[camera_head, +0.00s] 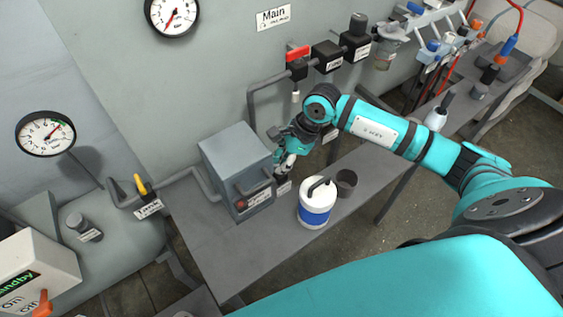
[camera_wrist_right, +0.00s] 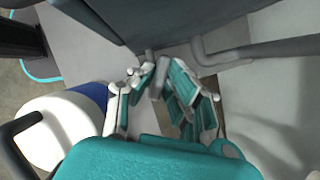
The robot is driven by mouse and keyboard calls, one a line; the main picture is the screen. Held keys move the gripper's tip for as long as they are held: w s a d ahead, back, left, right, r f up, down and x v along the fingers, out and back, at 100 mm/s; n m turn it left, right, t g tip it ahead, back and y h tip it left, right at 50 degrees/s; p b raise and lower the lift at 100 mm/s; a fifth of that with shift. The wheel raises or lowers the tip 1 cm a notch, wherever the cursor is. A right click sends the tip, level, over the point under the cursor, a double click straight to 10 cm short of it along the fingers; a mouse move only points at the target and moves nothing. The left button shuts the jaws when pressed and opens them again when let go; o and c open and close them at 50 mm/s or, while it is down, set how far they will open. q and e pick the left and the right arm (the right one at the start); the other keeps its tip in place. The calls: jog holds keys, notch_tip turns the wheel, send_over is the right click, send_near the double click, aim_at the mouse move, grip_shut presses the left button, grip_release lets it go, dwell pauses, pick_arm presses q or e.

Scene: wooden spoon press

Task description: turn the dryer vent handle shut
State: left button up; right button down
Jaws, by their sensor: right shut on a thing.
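A grey box (camera_head: 228,165) with a pipe stands on the grey bench, and a small label sits low on its front; its text is too small to read. My right gripper (camera_head: 284,168) is at the right side of this box. In the right wrist view its fingers (camera_wrist_right: 160,85) are closed around a small grey piece, which I take to be the dryer vent handle (camera_wrist_right: 157,82). The fingers hide most of it, so its angle cannot be told. My left gripper is not in view.
A white and blue canister (camera_head: 317,214) stands just in front of my right gripper, with a dark cup (camera_head: 346,183) beside it. A red-handled valve (camera_head: 297,53) and a yellow-handled valve (camera_head: 140,184) are on pipes. The bench's front left (camera_head: 215,255) is clear.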

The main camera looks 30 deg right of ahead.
jog(key=m+t+b, duration=0.1)
jog(key=m, duration=0.1)
jog(key=m+h+b, duration=0.1)
jog(key=m, duration=0.2)
jog(key=shift+s+a+f+t, duration=0.1)
jog(key=shift+t, duration=0.3)
jog(key=m+h+b, duration=0.1)
jog(key=m, duration=0.1)
jog(key=m+b, duration=0.2)
jog(key=m, duration=0.1)
jog(key=shift+t+h, duration=0.4)
jog(key=shift+m, duration=0.3)
jog(key=c, duration=1.3)
grip_release()
jog(key=shift+c, duration=0.2)
